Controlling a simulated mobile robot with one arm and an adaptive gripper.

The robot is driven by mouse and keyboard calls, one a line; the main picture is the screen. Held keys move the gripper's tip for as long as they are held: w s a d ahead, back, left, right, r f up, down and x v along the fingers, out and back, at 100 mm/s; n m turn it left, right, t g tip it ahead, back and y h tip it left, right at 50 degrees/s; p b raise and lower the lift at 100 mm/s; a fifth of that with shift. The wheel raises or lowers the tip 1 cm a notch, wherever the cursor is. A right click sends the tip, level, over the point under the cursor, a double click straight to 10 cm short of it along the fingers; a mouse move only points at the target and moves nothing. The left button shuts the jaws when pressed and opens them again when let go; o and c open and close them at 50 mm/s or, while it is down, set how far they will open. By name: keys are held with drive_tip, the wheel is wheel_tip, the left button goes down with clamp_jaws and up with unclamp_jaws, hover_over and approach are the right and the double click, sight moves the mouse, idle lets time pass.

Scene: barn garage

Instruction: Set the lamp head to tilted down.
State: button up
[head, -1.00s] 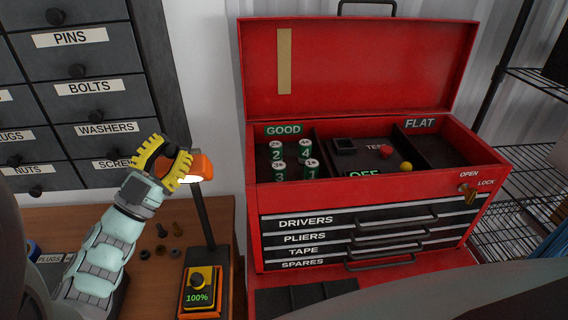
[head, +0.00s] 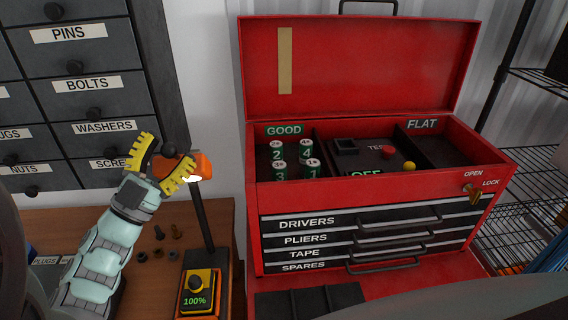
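The desk lamp has an orange head (head: 204,165) on a dark upright post (head: 203,218), just left of the red toolbox. A bright lit patch shows at the head's lower edge. I cannot tell whether a finger touches the lamp. The head's exact tilt is hard to tell. The lamp's yellow base (head: 197,291) has a dark knob and reads 100%.
A red toolbox (head: 360,185) stands open at right, with several green cells (head: 277,152) inside. Labelled drawers (head: 88,84) stand behind my gripper at left. Small hardware (head: 158,233) lies on the wooden bench (head: 60,222) near the post.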

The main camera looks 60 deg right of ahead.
drive_tip(key=shift+o, duration=0.5)
drive_tip(key=shift+a+f, duration=0.2)
drive_tip(key=v, duration=1.1)
drive_tip(key=shift+a, duration=0.25)
